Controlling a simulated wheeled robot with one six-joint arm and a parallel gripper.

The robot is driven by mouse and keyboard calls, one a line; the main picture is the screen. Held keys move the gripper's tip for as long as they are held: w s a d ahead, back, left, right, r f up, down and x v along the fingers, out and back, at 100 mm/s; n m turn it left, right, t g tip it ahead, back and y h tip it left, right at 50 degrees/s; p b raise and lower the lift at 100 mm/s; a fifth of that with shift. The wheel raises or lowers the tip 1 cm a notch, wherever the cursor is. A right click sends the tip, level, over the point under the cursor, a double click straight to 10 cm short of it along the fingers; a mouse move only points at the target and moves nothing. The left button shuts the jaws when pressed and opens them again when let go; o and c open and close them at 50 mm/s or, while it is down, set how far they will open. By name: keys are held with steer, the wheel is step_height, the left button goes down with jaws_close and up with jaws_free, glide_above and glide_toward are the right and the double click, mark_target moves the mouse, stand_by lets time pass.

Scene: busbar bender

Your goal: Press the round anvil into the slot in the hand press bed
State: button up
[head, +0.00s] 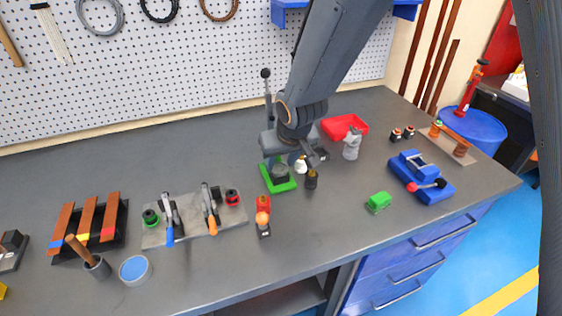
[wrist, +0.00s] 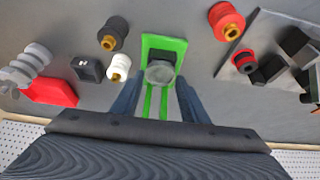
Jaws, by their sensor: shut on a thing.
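The hand press has a green base (head: 283,186), seen below my wrist in the head view; the green base also shows in the wrist view (wrist: 176,44). My gripper (wrist: 160,78) is over the press bed, its two fingers on either side of the round grey anvil (wrist: 160,72). It is shut on the anvil. The anvil sits at or just above a dark block (wrist: 157,55) on the green base. I cannot tell whether it is seated in the slot. In the head view my wrist and arm hide part of the press; a lever with a black knob (head: 266,73) rises behind.
A white part (wrist: 118,67) and a black roller (wrist: 113,33) stand close to the press. A red roller (wrist: 226,20) is on its other side. A red tray (head: 344,126), a grey part (head: 351,143) and a blue tool (head: 421,177) are to the right. The front middle bench is partly clear.

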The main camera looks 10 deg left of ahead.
steer(key=shift+f+b, duration=0.45)
steer(key=shift+b, duration=0.1)
steer(key=o, duration=1.3)
steer(key=shift+o, duration=0.2)
steer(key=v, duration=0.8)
